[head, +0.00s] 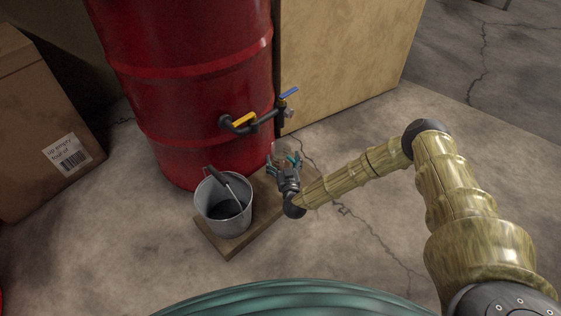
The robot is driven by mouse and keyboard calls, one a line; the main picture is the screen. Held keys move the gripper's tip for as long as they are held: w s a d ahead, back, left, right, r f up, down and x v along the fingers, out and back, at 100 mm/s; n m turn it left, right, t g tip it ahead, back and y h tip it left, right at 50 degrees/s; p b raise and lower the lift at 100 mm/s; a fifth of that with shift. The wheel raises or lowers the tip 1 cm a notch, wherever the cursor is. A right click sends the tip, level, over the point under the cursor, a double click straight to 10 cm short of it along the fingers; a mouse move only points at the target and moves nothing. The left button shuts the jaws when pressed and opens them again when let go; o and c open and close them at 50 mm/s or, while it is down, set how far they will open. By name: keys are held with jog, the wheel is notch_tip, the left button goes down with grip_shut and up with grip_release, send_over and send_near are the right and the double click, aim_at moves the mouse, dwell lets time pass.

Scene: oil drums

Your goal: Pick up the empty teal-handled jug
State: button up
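My gripper (283,164) is at the middle of the head view, low over the right end of a wooden board and in front of the red drum. A faint clear shape, perhaps the jug (279,150), shows just beyond the fingers. I cannot tell whether the teal at the right finger belongs to a handle. The gripper hides most of this spot, and contact cannot be made out.
A metal bucket (222,205) with a dark-handled tool stands on the wooden board (229,249), left of my gripper. The red drum (190,85) has a tap (255,121) with yellow and blue levers above. A cardboard box (45,125) stands left. Floor at right is clear.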

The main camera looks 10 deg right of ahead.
aim_at(282, 153)
grip_shut()
jog(key=shift+r, duration=0.2)
dwell(0.4)
jog(key=shift+r+p, duration=1.3)
jog(key=shift+r, duration=0.45)
jog(key=s+r+p, duration=0.1)
jog(key=s+p, duration=0.4)
jog(key=s, duration=1)
jog(key=shift+s+d, duration=0.4)
jog(key=shift+d, duration=0.05)
